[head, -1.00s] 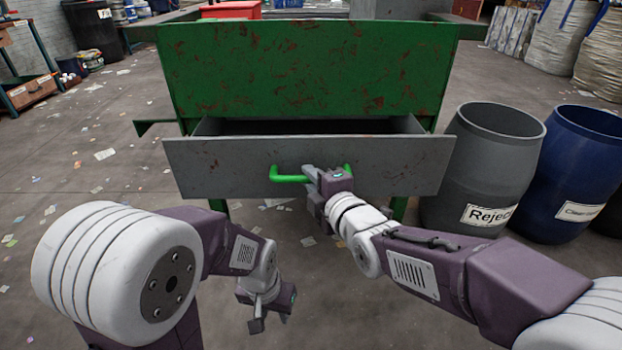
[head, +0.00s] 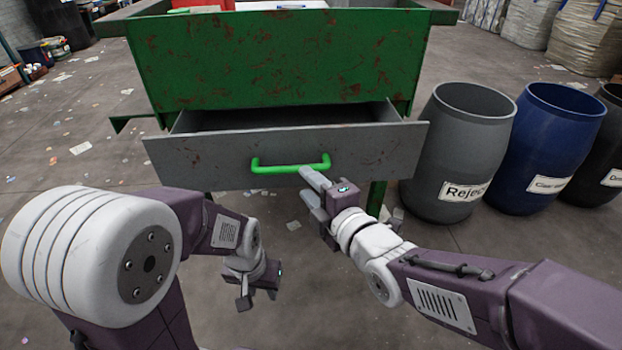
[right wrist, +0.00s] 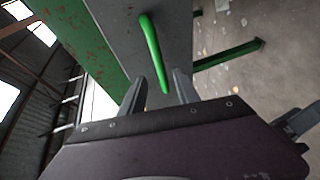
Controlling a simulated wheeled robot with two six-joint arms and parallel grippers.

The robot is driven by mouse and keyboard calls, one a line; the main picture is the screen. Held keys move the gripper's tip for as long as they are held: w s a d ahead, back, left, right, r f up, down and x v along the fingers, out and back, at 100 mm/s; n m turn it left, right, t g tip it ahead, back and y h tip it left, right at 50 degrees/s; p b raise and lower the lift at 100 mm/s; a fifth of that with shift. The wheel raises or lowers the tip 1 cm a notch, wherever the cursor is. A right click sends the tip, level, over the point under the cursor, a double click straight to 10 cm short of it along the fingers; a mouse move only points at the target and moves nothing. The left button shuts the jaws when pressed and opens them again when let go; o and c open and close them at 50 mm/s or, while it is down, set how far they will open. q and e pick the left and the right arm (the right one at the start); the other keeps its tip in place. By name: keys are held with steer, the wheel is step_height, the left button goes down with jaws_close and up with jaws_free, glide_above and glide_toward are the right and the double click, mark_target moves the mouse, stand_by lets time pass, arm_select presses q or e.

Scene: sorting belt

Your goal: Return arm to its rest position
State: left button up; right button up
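A grey drawer (head: 215,165) stands partly open beneath a rusty green cabinet body (head: 275,65). Its green bar handle (head: 290,167) is bare. My right gripper (head: 311,186) is just in front of and below the handle's right end. In the right wrist view its two fingers (right wrist: 157,92) are spread with nothing held, and the handle (right wrist: 152,45) lies ahead of the gap. My left gripper (head: 243,303) hangs low at the left, pointing down, away from the drawer. Its finger opening is too small to tell.
A grey Reject barrel (head: 455,150), a blue barrel (head: 548,145) and a dark barrel (head: 600,160) stand right of the drawer. Paper scraps litter the concrete floor.

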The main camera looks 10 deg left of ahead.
steer(key=shift+s+d, duration=0.2)
steer(key=shift+s, duration=0.05)
